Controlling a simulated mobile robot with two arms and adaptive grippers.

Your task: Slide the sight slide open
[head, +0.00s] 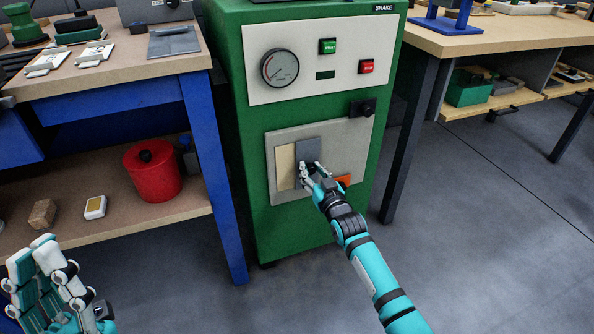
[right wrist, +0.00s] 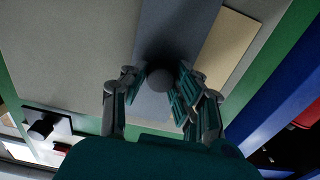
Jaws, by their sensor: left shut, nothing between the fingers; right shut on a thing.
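The sight slide (head: 309,147) is a blue-grey upright plate on the pale panel of the green cabinet; it also shows in the right wrist view (right wrist: 192,22). A pale yellow strip (head: 285,168) shows beside it on the left in the head view. The slide has a round dark knob (right wrist: 161,80). My right gripper (head: 310,172) is shut on this knob, with fingers on both sides of it. The gripper covers the lower part of the slide in the head view. My left gripper (head: 45,268) is shut and empty at the lower left, away from the cabinet.
The green cabinet (head: 228,60) carries a gauge (head: 280,67), a green button (head: 327,46), a red button (head: 367,66) and a black knob (head: 362,107). A workbench with a blue leg (head: 215,170) stands left, with a red pot (head: 152,172) on its shelf. Another bench stands right.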

